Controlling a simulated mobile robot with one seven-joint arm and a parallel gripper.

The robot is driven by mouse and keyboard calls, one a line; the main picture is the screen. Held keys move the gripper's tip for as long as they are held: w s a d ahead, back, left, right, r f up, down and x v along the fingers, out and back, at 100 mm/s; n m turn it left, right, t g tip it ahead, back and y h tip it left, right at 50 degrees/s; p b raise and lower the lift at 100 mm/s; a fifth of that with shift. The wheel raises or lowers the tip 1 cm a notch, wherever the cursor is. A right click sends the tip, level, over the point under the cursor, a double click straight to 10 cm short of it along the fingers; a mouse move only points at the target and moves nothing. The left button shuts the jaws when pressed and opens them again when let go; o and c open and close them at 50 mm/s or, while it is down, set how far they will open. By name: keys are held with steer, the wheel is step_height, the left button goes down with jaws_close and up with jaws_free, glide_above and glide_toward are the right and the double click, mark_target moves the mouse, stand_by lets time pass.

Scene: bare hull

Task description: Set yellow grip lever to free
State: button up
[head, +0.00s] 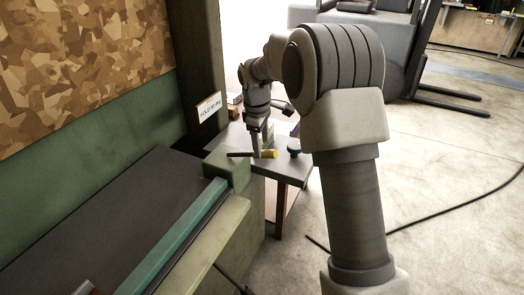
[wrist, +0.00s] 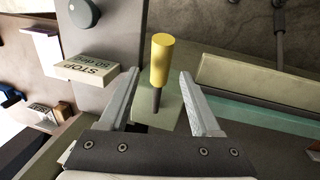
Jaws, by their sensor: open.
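The lever has a yellow cylindrical grip (head: 268,154) on a dark rod that juts sideways from a green block (head: 228,170) at the end of the teal rail. In the wrist view, the yellow grip (wrist: 162,60) points up the picture, its dark rod running down to the pale green block. My gripper (head: 259,148) is at the lever in the head view, partly overlapping it. In the wrist view my gripper (wrist: 159,76) is open, with one finger on each side of the lever and a gap on both sides. Neither finger visibly touches it.
A cream block with "STOP" lettering (wrist: 85,70) lies left of my fingers in the wrist view. A white sign (head: 208,106) hangs on the dark post. Open floor lies right.

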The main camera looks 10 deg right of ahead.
mark_target(262, 151)
steer(key=shift+w+d+f, duration=0.1)
steer(key=shift+w+f, duration=0.05)
steer(key=shift+f, duration=0.65)
steer(key=shift+w+d+f, duration=0.1)
steer(key=shift+f, duration=0.7)
jaws_close()
